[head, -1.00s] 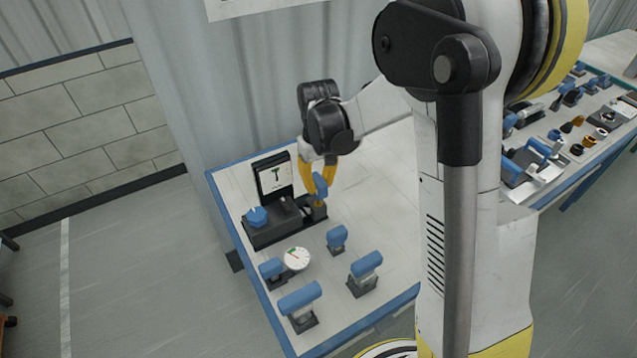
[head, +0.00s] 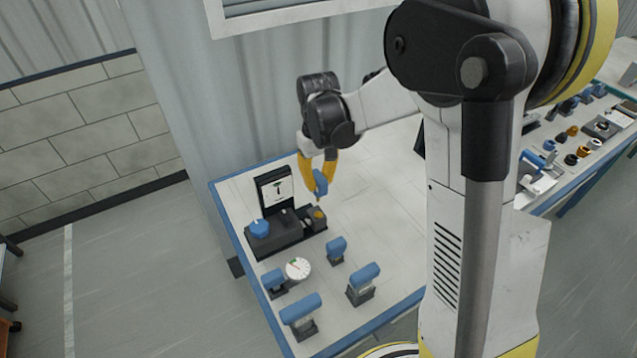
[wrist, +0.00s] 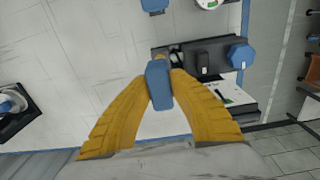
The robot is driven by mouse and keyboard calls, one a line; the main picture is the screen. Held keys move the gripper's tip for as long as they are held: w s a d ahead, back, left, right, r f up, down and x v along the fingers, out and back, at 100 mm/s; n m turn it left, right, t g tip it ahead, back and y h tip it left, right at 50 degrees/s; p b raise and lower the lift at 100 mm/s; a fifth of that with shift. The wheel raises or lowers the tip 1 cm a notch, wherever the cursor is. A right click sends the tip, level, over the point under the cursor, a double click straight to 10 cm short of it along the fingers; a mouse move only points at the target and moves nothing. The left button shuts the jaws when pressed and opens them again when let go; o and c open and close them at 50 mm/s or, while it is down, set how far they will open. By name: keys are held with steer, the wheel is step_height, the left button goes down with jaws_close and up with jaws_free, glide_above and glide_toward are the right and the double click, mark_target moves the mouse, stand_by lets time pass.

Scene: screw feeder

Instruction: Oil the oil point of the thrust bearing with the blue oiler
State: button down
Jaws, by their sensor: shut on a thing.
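My gripper (head: 318,172) has yellow fingers and is shut on a blue-handled tool (head: 320,184), which looks like the blue oiler. The tool also shows between the fingers in the wrist view (wrist: 159,86). It hangs just above the dark block with a yellow-ringed top (head: 314,218), at the right end of a black stand (head: 280,240). A gap shows between them. In the wrist view, a pale round part on a dark base (wrist: 14,103) is at the left edge; I cannot tell whether it is the thrust bearing. No oil point can be made out.
The stand carries an upright panel (head: 274,190) and a blue knob (head: 259,228). A white dial (head: 298,269) and several blue-handled tools (head: 363,280) stand in front. Another bench (head: 575,150) with many parts stands at right.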

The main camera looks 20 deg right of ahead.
steer(key=shift+r, duration=0.4)
steer(key=shift+r, duration=0.1)
step_height(320, 180, up, 7)
steer(key=p, duration=0.4)
steer(key=shift+p, duration=0.35)
